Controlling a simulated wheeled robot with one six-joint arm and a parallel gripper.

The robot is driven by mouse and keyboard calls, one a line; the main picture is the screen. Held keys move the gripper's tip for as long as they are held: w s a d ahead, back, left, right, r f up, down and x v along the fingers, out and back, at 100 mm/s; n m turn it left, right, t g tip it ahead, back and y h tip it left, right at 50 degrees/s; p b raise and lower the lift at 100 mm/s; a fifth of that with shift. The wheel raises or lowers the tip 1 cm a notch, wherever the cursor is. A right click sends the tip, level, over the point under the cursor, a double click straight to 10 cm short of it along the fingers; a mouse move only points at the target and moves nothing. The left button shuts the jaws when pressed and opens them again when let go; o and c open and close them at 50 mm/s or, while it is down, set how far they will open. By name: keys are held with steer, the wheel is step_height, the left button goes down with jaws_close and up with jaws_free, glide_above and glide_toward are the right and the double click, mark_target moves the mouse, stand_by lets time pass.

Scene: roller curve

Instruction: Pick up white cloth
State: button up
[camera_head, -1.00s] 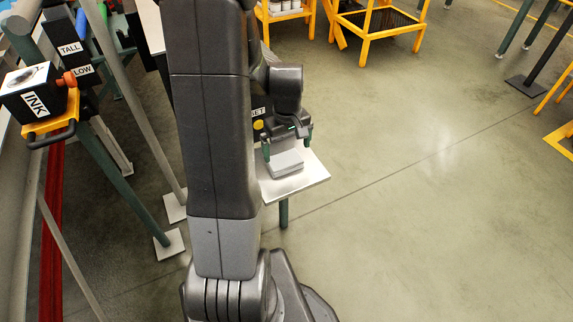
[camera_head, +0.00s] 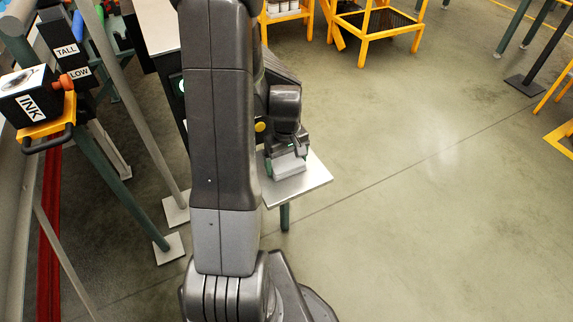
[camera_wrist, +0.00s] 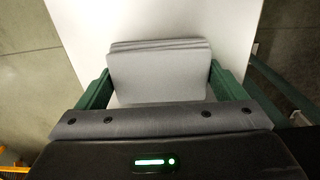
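The white cloth (camera_wrist: 158,75) is a folded stack with several layers at its far edge. It lies on a small pale stand top (camera_wrist: 85,25). In the head view the cloth (camera_head: 288,165) is partly hidden under my gripper (camera_head: 285,155). In the wrist view the green fingers of my gripper (camera_wrist: 160,82) stand spread on the left and right sides of the cloth, very close to its edges. Whether they touch it is hard to tell. My arm hides part of the stand top (camera_head: 312,183) in the head view.
An ink box (camera_head: 30,98) on a yellow holder stands at the left, near labelled TALL and LOW blocks (camera_head: 68,60). Yellow racks (camera_head: 375,22) stand at the back. The floor (camera_head: 430,200) to the right is clear.

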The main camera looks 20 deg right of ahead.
mark_target(287, 162)
step_height(287, 162, up, 10)
steer(key=p, duration=0.1)
steer(key=o, duration=0.3)
steer(key=shift+c, duration=1.1)
steer(key=shift+s, duration=0.1)
